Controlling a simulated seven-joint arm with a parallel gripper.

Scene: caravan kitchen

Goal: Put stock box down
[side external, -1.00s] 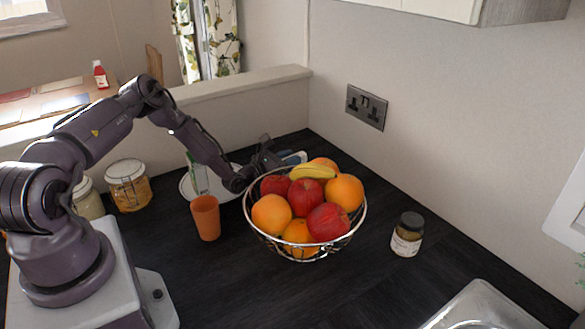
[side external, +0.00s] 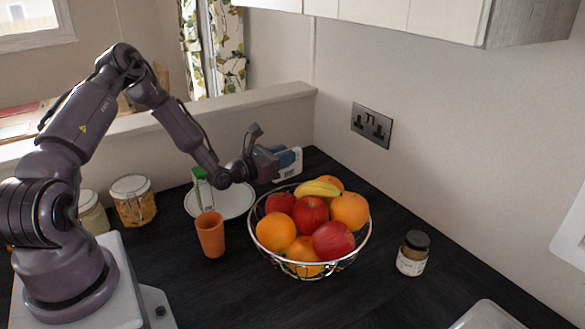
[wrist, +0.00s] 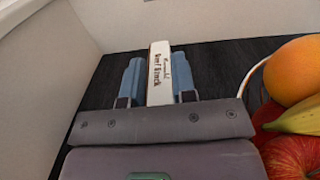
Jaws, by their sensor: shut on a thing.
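The stock box is a slim white box with dark lettering, seen in the wrist view (wrist: 160,72) between two blue fingertips. In the side view the white box (side external: 288,173) shows at the back corner of the counter, just behind the fruit bowl. My gripper (side external: 286,158) is shut on the box and holds it upright. In the wrist view the gripper (wrist: 160,92) has one finger on each side of the box. I cannot tell whether the bottom of the box touches the dark counter.
A wire bowl (side external: 318,276) of fruit stands close in front of the gripper. A white plate (side external: 236,202), a green-topped item (side external: 200,178) and an orange cup (side external: 210,234) are to its left. A dark-lidded jar (side external: 412,254) stands right. Walls close off the back corner.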

